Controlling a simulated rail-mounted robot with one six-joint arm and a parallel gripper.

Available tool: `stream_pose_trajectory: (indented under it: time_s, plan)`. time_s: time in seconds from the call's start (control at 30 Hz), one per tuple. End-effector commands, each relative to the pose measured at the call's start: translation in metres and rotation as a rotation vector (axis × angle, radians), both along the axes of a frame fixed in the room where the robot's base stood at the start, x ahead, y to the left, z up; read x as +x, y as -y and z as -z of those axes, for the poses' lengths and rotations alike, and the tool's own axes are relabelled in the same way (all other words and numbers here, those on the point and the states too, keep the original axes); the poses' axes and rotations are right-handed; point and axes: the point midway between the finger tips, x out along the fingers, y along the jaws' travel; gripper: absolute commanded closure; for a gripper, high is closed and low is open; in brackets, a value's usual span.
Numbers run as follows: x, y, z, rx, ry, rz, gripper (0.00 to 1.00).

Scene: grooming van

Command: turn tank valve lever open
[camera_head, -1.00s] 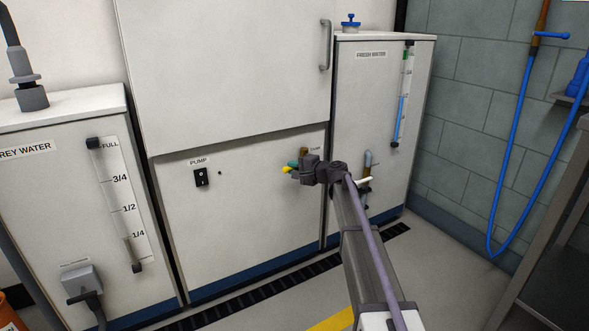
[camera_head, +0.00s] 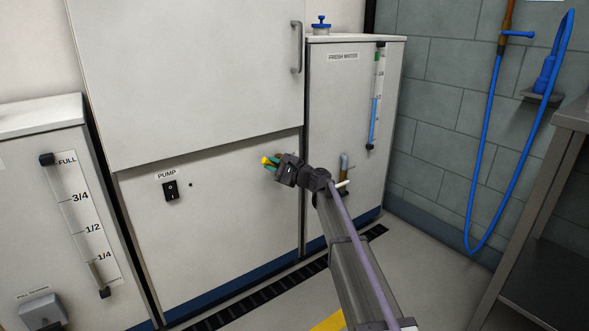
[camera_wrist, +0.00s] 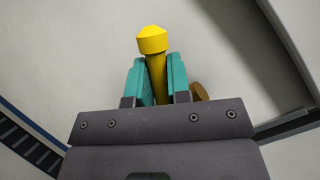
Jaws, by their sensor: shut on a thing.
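The tank valve has a yellow lever (camera_head: 265,160) on the white cabinet panel, right of the pump switch. My gripper (camera_head: 273,165) has teal fingers and is shut on this lever. In the wrist view the yellow lever (camera_wrist: 152,40) stands between the two teal fingers (camera_wrist: 157,80), with its wider end sticking out past their tips. A brown, brass-like valve part (camera_wrist: 199,91) shows just right of the fingers. In the head view most of the valve body is hidden behind my gripper.
The pump switch (camera_head: 171,190) is to the left on the same panel. The fresh water tank cabinet (camera_head: 326,110), with a gauge (camera_head: 376,100) and a tap (camera_head: 344,162), stands to the right. A dark floor grate (camera_head: 262,297) runs along the front. A blue hose (camera_head: 484,160) hangs on the wall.

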Motion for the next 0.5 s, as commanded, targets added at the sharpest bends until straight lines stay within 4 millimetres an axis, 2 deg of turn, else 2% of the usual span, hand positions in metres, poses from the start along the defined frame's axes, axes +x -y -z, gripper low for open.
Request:
stream_pose_trajectory:
  time_s: [0.2, 0.5]
  plan:
    - [0.002, 0.001, -0.006, 0.124, -0.084, -0.003, 1.00]
    - [0.005, 0.006, -0.011, 0.218, -0.147, -0.003, 1.00]
